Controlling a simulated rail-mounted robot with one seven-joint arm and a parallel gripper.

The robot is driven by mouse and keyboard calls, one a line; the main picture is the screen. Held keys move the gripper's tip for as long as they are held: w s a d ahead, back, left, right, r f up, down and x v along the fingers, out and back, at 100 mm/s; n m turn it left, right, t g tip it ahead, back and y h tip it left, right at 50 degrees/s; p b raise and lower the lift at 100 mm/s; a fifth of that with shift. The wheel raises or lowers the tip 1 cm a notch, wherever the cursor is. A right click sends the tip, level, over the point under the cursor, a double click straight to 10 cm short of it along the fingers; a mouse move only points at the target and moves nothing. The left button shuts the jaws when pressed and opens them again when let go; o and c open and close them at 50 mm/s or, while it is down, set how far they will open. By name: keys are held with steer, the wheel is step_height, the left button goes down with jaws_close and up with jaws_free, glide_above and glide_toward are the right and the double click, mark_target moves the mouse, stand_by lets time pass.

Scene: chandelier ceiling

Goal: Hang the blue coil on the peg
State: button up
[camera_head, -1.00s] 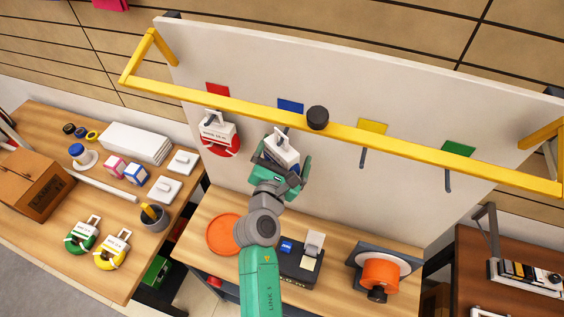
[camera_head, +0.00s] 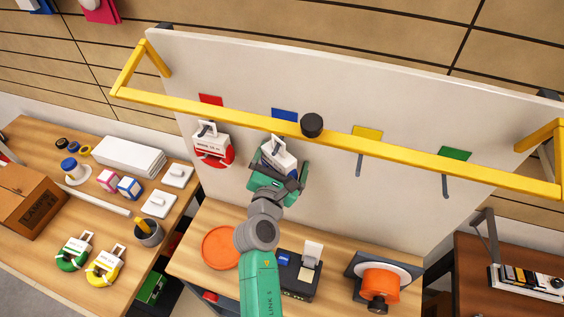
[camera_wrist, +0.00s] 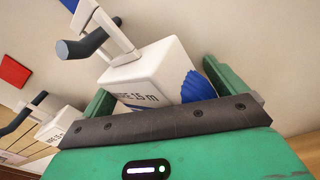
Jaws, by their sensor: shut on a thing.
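My gripper (camera_head: 283,172) is shut on the blue coil, in front of the board below the blue square (camera_head: 284,115). In the wrist view the blue coil (camera_wrist: 198,86) shows at the right, behind its white labelled block (camera_wrist: 150,72). Most of the coil is hidden by the block and my gripper. The block's white hanger loop (camera_wrist: 128,44) points up. A dark grey peg (camera_wrist: 88,43) with a thick tip lies at the loop and overlaps it in the view. I cannot tell for sure whether the peg passes through the loop.
A red coil (camera_head: 213,158) hangs to the left, under the red square (camera_head: 210,100). The yellow rail (camera_head: 420,163) runs across the board just above my gripper, with a black knob (camera_head: 312,125). The yellow-square (camera_head: 367,132) and green-square (camera_head: 455,153) pegs to the right are empty.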

steer(key=shift+d+f, duration=0.1)
steer(key=shift+f, duration=0.5)
steer(key=o, duration=0.9)
steer(key=shift+s, duration=0.1)
steer(key=v, duration=0.5)
steer(key=r+v, duration=0.1)
steer(key=v, duration=0.1)
steer(key=shift+s+a+p, duration=0.25)
steer(key=shift+s+p, duration=0.05)
steer(key=shift+p, duration=0.1)
